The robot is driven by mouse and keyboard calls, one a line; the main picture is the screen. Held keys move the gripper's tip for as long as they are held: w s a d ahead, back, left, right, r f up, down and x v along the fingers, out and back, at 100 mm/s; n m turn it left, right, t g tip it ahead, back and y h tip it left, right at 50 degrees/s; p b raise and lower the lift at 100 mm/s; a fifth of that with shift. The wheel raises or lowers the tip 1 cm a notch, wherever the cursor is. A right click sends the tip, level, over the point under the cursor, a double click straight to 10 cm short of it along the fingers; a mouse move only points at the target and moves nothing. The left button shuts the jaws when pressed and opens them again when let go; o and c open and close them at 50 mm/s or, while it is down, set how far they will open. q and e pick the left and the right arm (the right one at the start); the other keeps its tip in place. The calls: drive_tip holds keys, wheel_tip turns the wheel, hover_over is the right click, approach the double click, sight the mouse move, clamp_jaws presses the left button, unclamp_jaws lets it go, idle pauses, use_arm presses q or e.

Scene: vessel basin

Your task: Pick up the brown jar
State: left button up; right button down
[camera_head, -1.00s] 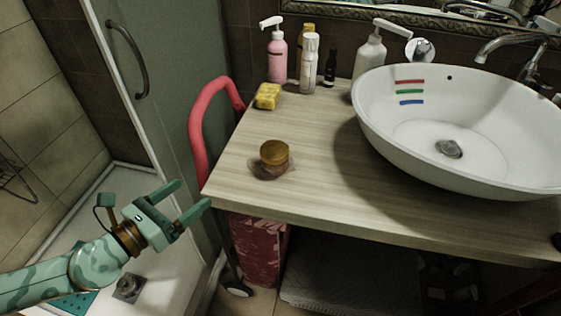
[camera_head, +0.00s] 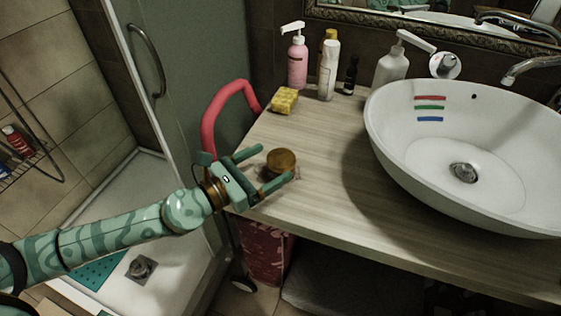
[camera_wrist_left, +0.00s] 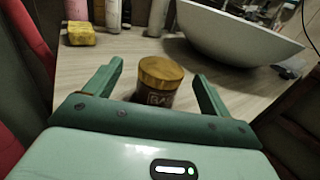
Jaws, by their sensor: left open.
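The brown jar (camera_head: 281,162) has a golden-brown lid and stands upright near the left front part of the wooden counter. It also shows in the left wrist view (camera_wrist_left: 157,82), with part of a label on its side. My left gripper (camera_head: 277,166) is open, its two fingers pointing at the jar. In the left wrist view the jar is between the lines of the two fingers (camera_wrist_left: 160,80), and the lower front of the jar is partly hidden by the gripper body. I see no grip on it. My right gripper is not in view.
A yellow sponge (camera_head: 285,100) lies behind the jar. A pink pump bottle (camera_head: 297,62), a white bottle (camera_head: 328,70) and a white dispenser (camera_head: 391,68) stand along the back. A white basin (camera_head: 390,150) fills the right side. A red rail (camera_head: 211,120) curves at the counter's left.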

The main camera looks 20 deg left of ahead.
sight(288, 153)
use_arm(q)
drive_tip(key=x, duration=0.6)
drive_tip(key=shift+d+p, duration=0.2)
drive_tip(key=shift+p, duration=0.2)
drive_tip(key=c, duration=1.2)
